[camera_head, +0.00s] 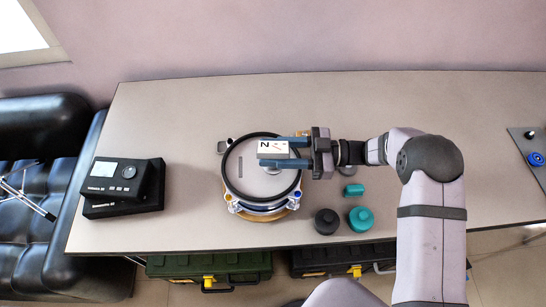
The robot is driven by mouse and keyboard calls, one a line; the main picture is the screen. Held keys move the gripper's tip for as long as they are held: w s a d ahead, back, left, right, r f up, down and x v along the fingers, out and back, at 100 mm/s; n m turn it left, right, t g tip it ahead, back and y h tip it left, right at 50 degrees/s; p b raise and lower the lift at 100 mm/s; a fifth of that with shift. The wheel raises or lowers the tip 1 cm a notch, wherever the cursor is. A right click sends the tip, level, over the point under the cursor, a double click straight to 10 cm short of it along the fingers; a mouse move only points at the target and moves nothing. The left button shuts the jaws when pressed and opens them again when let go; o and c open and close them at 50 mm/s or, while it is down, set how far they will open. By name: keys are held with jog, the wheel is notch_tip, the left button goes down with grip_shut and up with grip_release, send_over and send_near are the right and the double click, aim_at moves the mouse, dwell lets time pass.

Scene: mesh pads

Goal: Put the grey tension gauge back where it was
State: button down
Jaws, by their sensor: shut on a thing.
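The grey tension gauge (271,147), with a pale face marked N, is held in my gripper (276,152). The gripper comes in from the right, its two blue-grey fingers shut on the gauge's opposite sides. The gauge is over the round fixture (240,190), which has a black ring around a light grey disc. A small round grey part shows just below the gauge on the disc. Whether the gauge touches the disc or hangs above it, I cannot tell. The gauge's underside and part of the disc are hidden.
A black box with a screen (122,185) stands at the table's left. Right of the fixture are a dark round knob (326,221), a teal knob (360,219) and a small teal cylinder (354,189). A panel (529,150) sits far right. The table's back left is clear.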

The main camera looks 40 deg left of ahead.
aim_at(273, 146)
jog(key=shift+r+b, duration=0.45)
jog(key=shift+r, duration=2.8)
